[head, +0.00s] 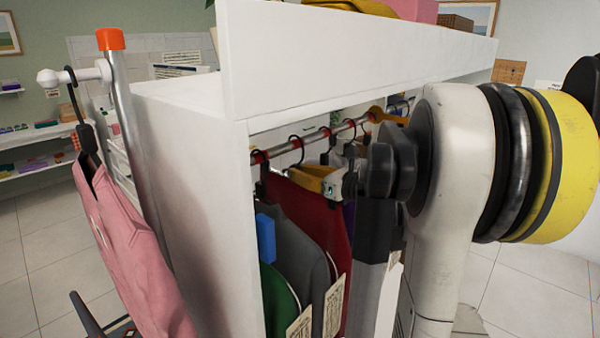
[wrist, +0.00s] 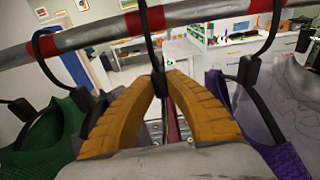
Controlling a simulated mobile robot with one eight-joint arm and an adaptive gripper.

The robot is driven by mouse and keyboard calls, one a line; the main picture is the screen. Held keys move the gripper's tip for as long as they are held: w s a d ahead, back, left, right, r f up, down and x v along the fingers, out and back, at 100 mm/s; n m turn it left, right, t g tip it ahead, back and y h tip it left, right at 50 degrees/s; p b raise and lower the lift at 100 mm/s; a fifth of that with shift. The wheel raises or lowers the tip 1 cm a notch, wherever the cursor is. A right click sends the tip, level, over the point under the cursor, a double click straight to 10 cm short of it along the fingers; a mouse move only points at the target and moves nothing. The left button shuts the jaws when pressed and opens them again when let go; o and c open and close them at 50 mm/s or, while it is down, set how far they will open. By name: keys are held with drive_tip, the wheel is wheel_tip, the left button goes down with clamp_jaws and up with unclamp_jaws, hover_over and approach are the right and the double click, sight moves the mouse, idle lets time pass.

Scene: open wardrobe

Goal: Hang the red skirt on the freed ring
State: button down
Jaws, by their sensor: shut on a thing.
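The red skirt (head: 322,212) hangs upright inside the wardrobe, between a grey garment and purple cloth. It also shows as a thin red strip between my fingers in the wrist view (wrist: 172,122). My gripper (wrist: 160,78), with yellow fingers, is shut on the black stem of its hanger (wrist: 158,88), just below the rail (wrist: 215,15). The hanger's hook rises across a red ring (wrist: 146,20) on the rail. The hook's top is cut off, so I cannot tell whether it rests there. Several red rings mark the rail; which one is freed is unclear.
Green (head: 278,298) and grey (head: 296,240) garments hang close on the left; a purple garment (wrist: 285,160) hangs close on the right. The white wardrobe side panel (head: 190,200) stands left. Outside it, a pink garment (head: 130,250) hangs on a peg of a metal post.

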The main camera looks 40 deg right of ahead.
drive_tip(key=shift+a+f+b, duration=0.1)
drive_tip(key=shift+f+b, duration=0.2)
drive_tip(key=shift+f, duration=0.1)
idle(0.4)
drive_tip(key=c, duration=1.4)
unclamp_jaws()
drive_tip(key=s, duration=0.8)
drive_tip(key=s+d+r, duration=0.1)
drive_tip(key=s, duration=0.3)
